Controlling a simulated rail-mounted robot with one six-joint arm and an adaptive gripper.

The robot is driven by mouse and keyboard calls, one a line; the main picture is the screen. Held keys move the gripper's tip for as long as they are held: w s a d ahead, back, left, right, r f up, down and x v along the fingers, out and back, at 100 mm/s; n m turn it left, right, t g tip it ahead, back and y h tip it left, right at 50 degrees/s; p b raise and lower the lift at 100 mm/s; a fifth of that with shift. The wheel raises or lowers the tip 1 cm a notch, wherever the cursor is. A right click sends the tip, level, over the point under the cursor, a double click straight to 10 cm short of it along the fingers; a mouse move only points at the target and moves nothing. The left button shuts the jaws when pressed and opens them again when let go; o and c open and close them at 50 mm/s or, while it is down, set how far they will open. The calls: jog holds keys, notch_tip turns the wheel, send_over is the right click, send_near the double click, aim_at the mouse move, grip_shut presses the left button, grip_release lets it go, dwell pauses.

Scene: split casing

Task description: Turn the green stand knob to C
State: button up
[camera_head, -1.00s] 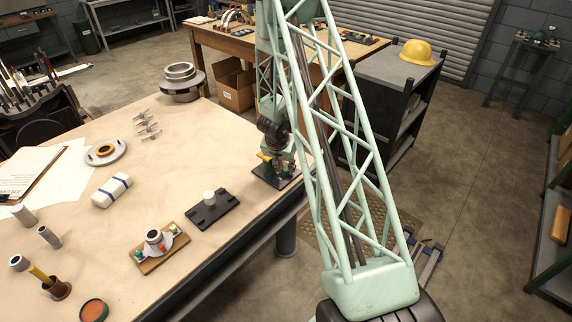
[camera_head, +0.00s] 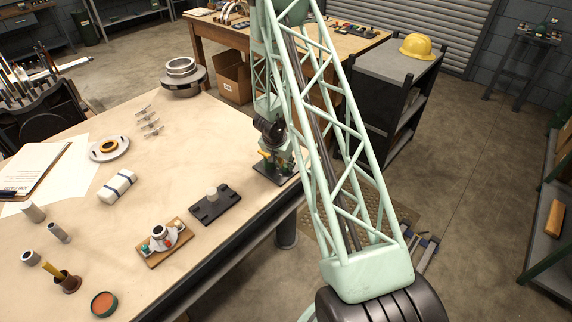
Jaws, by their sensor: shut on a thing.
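My gripper (camera_head: 272,156) is at the right edge of the workbench, low over a small dark base plate (camera_head: 268,176). Small yellow and green parts show around the fingers there. My gripper is shut on a small part of this stand, which looks like the green knob. The fingers and arm cover most of the knob. Its pointer and any letter marks are too small to read.
On the workbench (camera_head: 160,125), a dark plate with a grey peg (camera_head: 213,193) and a wooden board with a small fixture (camera_head: 166,244) lie nearest. A white block (camera_head: 117,186) is left of them. A black shelf cart (camera_head: 390,95) stands behind my arm.

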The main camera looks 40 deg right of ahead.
jog(key=o, duration=0.8)
jog(key=shift+w+r, duration=0.1)
jog(key=shift+r, duration=0.05)
jog(key=shift+a+r, duration=0.2)
jog(key=shift+r, duration=0.3)
jog(key=v, duration=0.6)
jog(key=shift+s+r, duration=0.25)
jog(key=shift+r, duration=0.05)
jog(key=shift+a, duration=0.15)
dwell(0.7)
